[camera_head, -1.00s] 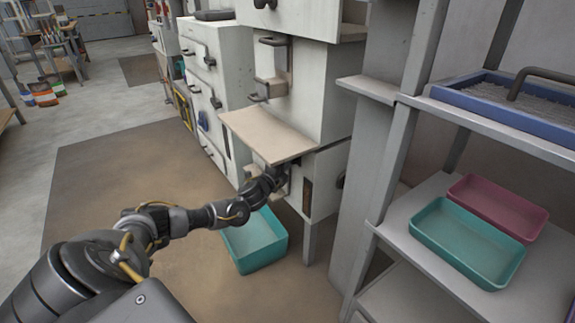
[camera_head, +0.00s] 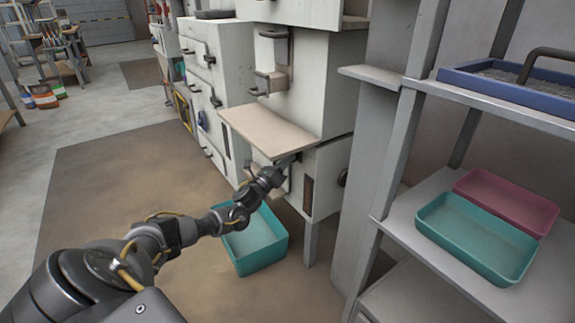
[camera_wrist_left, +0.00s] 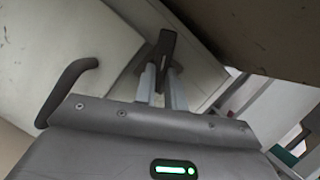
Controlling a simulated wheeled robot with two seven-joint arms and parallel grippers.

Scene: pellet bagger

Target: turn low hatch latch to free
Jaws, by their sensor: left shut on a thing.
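The low hatch is a white panel under the tan shelf on the white machine; its face fills the left of the left wrist view (camera_wrist_left: 60,40). Its latch (camera_wrist_left: 165,48) is a dark, narrow lever, standing between my finger tips in the left wrist view. My left gripper (camera_wrist_left: 163,80) is shut on the latch. In the head view my left gripper (camera_head: 283,170) reaches under the shelf's front edge, and the latch is mostly hidden there. A dark curved handle (camera_wrist_left: 68,88) is left of the fingers, apart from them. My right gripper is not in view.
The tan shelf (camera_head: 268,130) juts out just above my left gripper. A teal bin (camera_head: 257,243) stands on the floor below my forearm. A grey rack (camera_head: 385,190) with teal and pink trays stands at the right. The brown floor mat at left is clear.

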